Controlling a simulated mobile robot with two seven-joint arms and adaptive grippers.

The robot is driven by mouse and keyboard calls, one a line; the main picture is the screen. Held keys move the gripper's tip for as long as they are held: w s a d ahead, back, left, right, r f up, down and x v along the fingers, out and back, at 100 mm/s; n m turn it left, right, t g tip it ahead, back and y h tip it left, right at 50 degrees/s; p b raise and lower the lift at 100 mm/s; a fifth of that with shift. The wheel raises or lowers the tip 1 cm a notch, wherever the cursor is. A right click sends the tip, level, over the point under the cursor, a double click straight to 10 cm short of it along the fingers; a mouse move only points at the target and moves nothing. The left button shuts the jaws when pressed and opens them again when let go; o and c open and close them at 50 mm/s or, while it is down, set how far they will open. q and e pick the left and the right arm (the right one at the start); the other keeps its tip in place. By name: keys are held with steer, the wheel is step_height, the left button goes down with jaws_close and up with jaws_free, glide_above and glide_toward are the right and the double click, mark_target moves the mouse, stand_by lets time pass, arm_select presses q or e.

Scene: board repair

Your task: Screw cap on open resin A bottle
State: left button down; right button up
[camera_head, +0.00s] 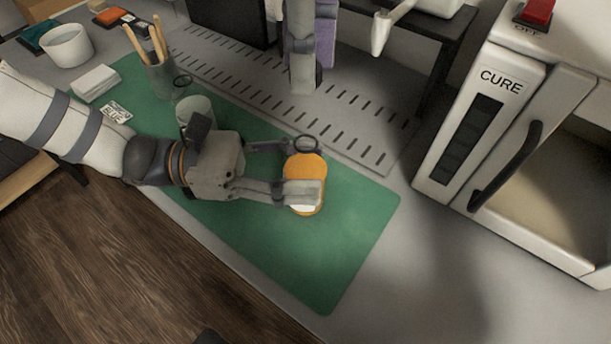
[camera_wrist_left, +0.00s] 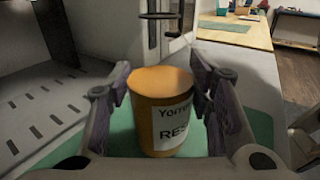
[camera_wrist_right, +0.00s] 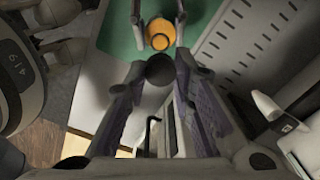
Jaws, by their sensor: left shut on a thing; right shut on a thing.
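The orange resin bottle (camera_head: 307,165) stands upright on the green mat (camera_head: 345,235), its white label partly readable in the left wrist view (camera_wrist_left: 160,110). Its round top shows in the right wrist view (camera_wrist_right: 159,35), with no cap on it. My left gripper (camera_head: 304,172) is shut around the bottle's sides, one finger on each side. My right gripper (camera_head: 304,82) is apart from the bottle, beyond it in the head view. It is shut on a dark round cap (camera_wrist_right: 160,70), seen between its fingertips. In the head view the cap is hidden.
A cup with wooden sticks (camera_head: 160,75), a pale cup (camera_head: 195,108) and a white bowl (camera_head: 68,46) stand to the left. The CURE oven (camera_head: 485,100) is at the right. A slotted grey surface (camera_head: 365,125) lies behind the mat. The mat's front right is clear.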

glide_above(305, 134)
steer(key=shift+d+f, duration=0.1)
steer(key=shift+f, duration=2.4)
steer(key=shift+f, duration=0.1)
steer(key=shift+f, duration=0.8)
steer(key=shift+f, duration=0.55)
